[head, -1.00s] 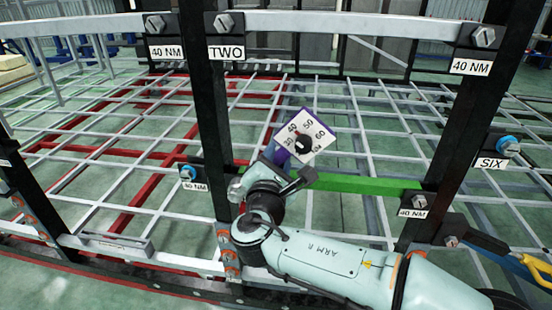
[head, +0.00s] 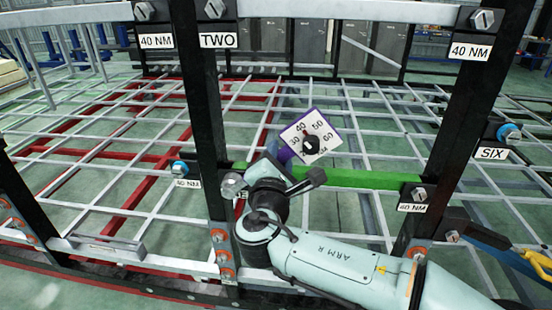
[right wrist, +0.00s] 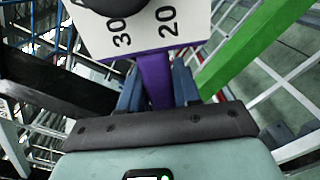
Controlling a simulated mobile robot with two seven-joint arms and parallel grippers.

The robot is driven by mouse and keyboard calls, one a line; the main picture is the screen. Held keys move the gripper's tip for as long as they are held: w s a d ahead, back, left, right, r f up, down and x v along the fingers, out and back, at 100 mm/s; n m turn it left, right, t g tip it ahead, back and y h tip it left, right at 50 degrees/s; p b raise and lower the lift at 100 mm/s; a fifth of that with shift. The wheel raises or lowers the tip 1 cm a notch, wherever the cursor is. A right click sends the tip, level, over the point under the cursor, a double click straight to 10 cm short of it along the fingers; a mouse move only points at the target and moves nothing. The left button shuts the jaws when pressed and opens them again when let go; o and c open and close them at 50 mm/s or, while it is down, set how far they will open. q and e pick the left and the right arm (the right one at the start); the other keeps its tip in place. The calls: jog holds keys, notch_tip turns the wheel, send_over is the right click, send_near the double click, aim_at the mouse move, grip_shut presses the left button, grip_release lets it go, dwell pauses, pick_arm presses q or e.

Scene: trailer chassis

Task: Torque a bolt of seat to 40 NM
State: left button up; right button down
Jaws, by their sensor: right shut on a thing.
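My right gripper (head: 284,160) is shut on the purple handle of a torque tool; the handle also shows between the fingers in the right wrist view (right wrist: 155,80). The tool's white dial (head: 322,131) has numbers from 20 to 60 and a black knob. It is held in front of the green bar (head: 370,179). A silver bolt (head: 418,193) sits at the bar's right end above a 40 NM label. Another bolt (head: 232,184) is on the left post beside my gripper. The tool's working end is hidden. My left gripper is not in view.
Black posts (head: 205,110) stand left and right of my right arm, with larger bolts (head: 482,19) at the top. Blue-collared bolts (head: 180,168) sit further out. A white and red grid frame (head: 110,150) lies behind. A yellow-blue tool (head: 525,258) is at the lower right.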

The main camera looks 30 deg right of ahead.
jog(key=shift+s+d+f+m+b, duration=0.1)
jog(key=shift+d+f+m+b, duration=0.05)
jog(key=shift+m+b, duration=0.2)
dwell(0.3)
jog(key=shift+s+d+f+m+b, duration=0.2)
jog(key=shift+f+b, duration=0.35)
jog(key=shift+b, duration=0.5)
jog(key=shift+r, duration=0.1)
jog(key=shift+w+a+r+p, duration=0.15)
jog(key=shift+r+p, duration=0.05)
jog(key=shift+p, duration=0.3)
jog(key=b+v, duration=0.1)
jog(key=v, duration=0.5)
dwell(0.4)
dwell(0.5)
